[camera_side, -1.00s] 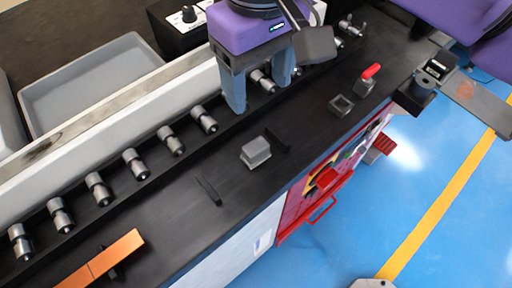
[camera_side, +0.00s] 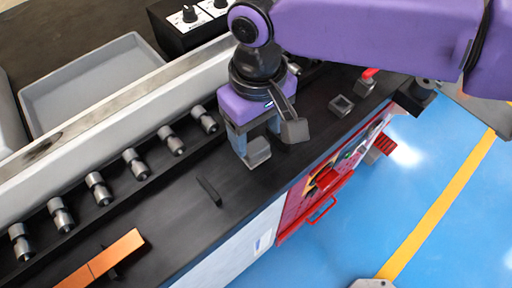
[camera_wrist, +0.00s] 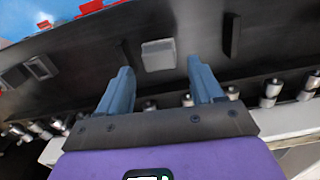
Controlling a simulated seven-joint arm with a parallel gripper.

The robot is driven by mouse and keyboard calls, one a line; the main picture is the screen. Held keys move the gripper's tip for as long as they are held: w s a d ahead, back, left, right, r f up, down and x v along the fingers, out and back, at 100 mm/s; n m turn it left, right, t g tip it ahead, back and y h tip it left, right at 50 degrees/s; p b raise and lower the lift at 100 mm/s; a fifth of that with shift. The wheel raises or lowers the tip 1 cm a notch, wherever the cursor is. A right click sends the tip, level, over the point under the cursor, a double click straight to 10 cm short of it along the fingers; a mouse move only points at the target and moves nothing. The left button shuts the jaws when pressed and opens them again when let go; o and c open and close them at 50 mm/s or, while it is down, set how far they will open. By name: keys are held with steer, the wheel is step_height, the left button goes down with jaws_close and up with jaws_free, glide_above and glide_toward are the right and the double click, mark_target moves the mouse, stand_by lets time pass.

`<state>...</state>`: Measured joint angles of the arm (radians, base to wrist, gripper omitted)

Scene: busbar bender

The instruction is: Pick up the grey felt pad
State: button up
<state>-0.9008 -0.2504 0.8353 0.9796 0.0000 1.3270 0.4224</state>
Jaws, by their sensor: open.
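The grey felt pad (camera_side: 257,153) is a small light-grey block on the black bench top. My gripper (camera_side: 258,140) is open and over the pad in the side view, its blue-grey fingers apart and partly covering the pad's far side. In the wrist view the pad (camera_wrist: 158,55) shows just beyond the open fingertips of my gripper (camera_wrist: 161,68), roughly centred between them. No finger visibly touches it. I cannot tell the exact height of the fingertips above the bench.
A thin dark upright strip (camera_side: 209,191) stands left of the pad; another strip shows in the wrist view (camera_wrist: 125,50). A row of metal rollers (camera_side: 136,164) runs behind. A small grey square frame (camera_side: 341,106) lies to the right. A copper bar (camera_side: 103,258) is at lower left.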

mark_target(259, 149)
steer(key=shift+d+f, duration=0.15)
steer(key=shift+f, duration=3.05)
steer(key=shift+c, duration=0.3)
steer(key=c, duration=0.7)
